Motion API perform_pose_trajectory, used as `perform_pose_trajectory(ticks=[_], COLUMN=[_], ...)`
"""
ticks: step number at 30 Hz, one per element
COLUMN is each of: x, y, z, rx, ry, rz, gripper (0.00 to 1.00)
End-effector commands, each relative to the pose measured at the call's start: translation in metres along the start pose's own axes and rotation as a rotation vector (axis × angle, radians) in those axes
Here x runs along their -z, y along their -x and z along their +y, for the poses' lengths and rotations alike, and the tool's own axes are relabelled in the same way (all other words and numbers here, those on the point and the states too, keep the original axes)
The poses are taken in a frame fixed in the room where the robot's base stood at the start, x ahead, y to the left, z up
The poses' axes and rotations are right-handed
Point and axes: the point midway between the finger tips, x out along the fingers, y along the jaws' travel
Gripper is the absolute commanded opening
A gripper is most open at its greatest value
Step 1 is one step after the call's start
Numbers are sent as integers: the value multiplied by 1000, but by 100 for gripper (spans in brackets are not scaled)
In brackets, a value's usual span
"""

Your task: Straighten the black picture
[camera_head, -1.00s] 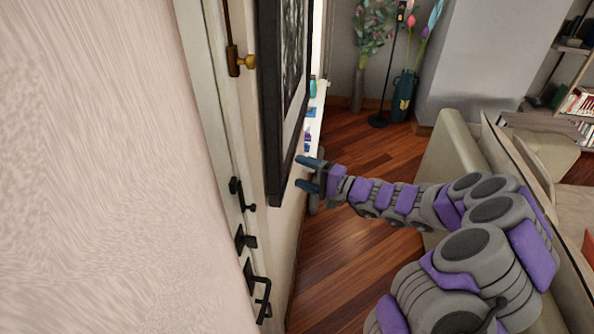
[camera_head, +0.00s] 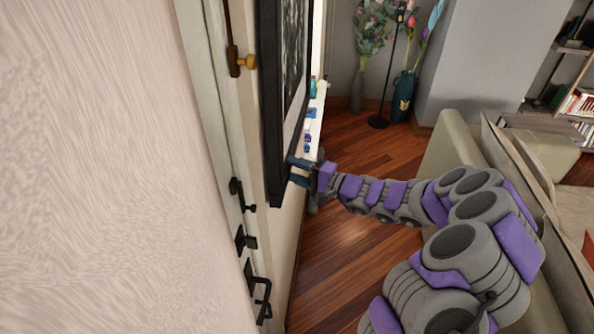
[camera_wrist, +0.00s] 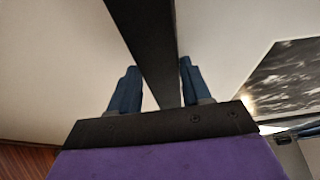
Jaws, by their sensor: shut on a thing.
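The black picture (camera_head: 272,110) hangs on the left wall, seen at a steep angle, with a black frame, pale mat and dark print. My gripper (camera_head: 296,170) is at its lower edge near the bottom corner. In the wrist view, the dark frame bar (camera_wrist: 150,45) runs between the two blue fingers of my gripper (camera_wrist: 157,85), which are shut on it. The pale mat and the dark print (camera_wrist: 285,80) show to the right of the bar. The frame's tilt cannot be told clearly from these angles.
A door edge with black handles (camera_head: 262,290) and a brass latch stands left of the picture. A white shelf (camera_head: 316,120) with small items lies behind it. A beige sofa (camera_head: 450,150) is at right. Flowers in a teal vase (camera_head: 402,98) stand at the back. Wood floor lies between.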

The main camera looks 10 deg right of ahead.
Motion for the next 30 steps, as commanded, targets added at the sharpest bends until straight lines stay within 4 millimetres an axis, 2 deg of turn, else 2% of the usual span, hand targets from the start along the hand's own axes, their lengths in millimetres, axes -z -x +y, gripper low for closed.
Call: perform_pose_trajectory(ticks=[1, 11, 18, 30], x=[0, 0, 5, 57], y=[0, 0, -3, -22], z=[2, 3, 5, 18], rx=[-3, -5, -3, 29], ry=[-1, -1, 5, 67], rz=[0, -1, 0, 7], gripper=[31, 0, 0, 0])
